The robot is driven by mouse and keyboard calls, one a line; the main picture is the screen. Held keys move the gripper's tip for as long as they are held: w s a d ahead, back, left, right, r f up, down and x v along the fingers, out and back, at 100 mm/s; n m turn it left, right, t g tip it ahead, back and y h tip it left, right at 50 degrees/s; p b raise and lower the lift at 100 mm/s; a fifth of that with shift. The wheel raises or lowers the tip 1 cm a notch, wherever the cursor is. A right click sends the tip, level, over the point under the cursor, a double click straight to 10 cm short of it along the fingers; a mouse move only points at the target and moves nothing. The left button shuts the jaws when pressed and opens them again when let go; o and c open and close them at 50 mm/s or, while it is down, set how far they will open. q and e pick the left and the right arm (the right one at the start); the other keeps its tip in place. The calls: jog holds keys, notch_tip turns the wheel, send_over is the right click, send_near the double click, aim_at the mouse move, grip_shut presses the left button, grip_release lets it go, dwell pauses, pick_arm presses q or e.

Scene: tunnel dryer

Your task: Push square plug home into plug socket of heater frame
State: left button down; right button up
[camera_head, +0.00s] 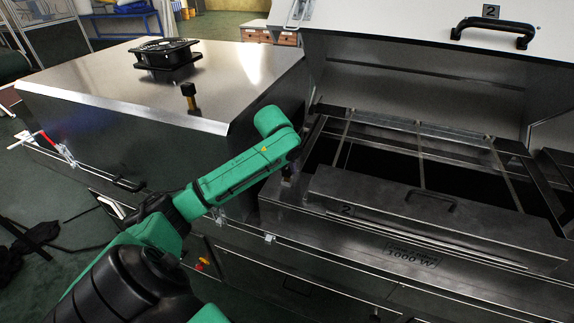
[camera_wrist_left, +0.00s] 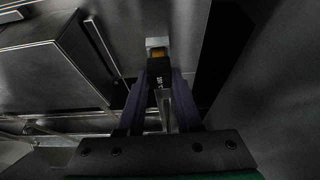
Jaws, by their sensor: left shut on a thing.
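My left gripper (camera_wrist_left: 160,85) is shut on the square plug (camera_wrist_left: 159,74), a small black block with pale lettering, held between its two dark fingers. An amber piece shows just beyond the plug, against a light grey block (camera_wrist_left: 157,42) that may be the plug socket. I cannot tell how deep the plug sits. In the head view, my left gripper (camera_head: 288,172) is mostly hidden under my green wrist, at the left end of the heater frame (camera_head: 430,205), a dark metal box marked "2" and "1000 W". My right gripper is not in view.
The open lid (camera_head: 410,60) with a black handle stands behind the frame. A steel-topped cabinet (camera_head: 240,75) at left carries a black fan (camera_head: 168,58) and a small black-and-brass piece (camera_head: 188,97). Dark openings with metal rails lie behind the heater frame.

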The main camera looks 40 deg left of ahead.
pick_arm(q)
jog(key=shift+f, duration=0.75)
jog(key=c, duration=0.5)
grip_release()
jog(key=shift+r, duration=0.1)
jog(key=b+v, duration=0.1)
jog(key=v, duration=1.3)
jog(key=shift+r, duration=0.2)
jog(key=shift+s+f, duration=0.1)
